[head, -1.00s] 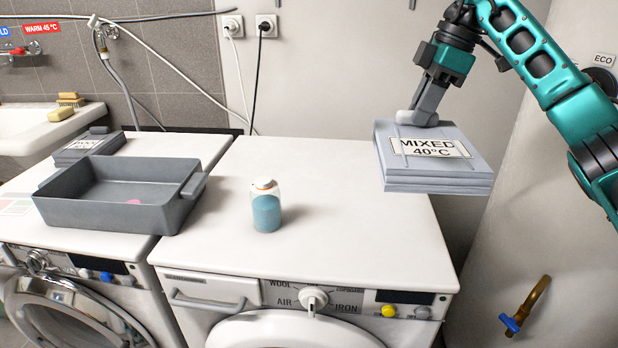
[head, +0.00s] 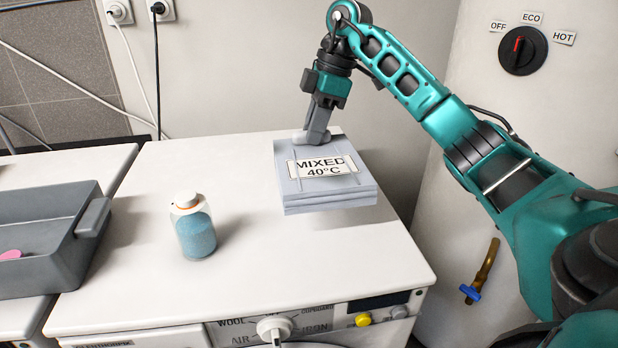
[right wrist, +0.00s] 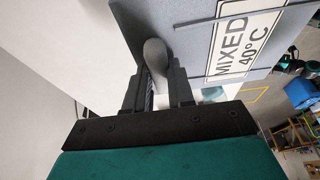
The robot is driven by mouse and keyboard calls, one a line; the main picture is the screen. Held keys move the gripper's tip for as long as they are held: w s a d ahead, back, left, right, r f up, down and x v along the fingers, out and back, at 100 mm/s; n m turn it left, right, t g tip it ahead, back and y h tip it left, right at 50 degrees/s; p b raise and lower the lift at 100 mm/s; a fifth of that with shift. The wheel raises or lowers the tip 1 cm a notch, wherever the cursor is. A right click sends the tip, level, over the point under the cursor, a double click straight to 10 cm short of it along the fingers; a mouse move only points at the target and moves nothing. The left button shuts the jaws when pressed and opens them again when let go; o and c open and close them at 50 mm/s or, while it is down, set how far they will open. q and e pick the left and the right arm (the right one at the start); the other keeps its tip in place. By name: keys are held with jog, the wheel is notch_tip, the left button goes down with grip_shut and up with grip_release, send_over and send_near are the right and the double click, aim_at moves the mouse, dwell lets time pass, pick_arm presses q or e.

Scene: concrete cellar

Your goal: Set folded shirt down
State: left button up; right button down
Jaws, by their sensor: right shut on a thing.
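The folded shirt (head: 327,200) is a flat grey-blue stack labelled "MIXED 40°C". It is over the back right part of the white machine top (head: 290,255), near its right edge. A dark shadow lies under its front right side; I cannot tell whether its underside touches the top. My right gripper (head: 314,137) is shut on the rounded grey grip at the shirt's back edge. In the right wrist view the grip sits between the jaws (right wrist: 156,80), with the labelled shirt (right wrist: 195,40) beyond. My left gripper is out of view.
A bottle of blue contents (head: 195,235) stands left of the shirt on the same top, with clear room between. A grey bin (head: 45,235) holding something pink is farther left. A brass tap (head: 485,265) and a dial (head: 521,50) are at right.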

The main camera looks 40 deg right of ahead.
aim_at(314, 149)
notch_tip(314, 149, down, 4)
jog(key=shift+r+b, duration=0.1)
jog(key=shift+b, duration=0.2)
jog(key=shift+f, duration=0.55)
notch_tip(314, 149, down, 4)
jog(key=shift+f+b, duration=0.1)
jog(key=shift+b, duration=0.45)
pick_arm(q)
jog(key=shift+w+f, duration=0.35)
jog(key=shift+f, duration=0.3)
pick_arm(e)
jog(key=c, duration=1)
grip_release()
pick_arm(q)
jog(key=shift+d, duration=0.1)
pick_arm(e)
jog(key=shift+o, duration=0.2)
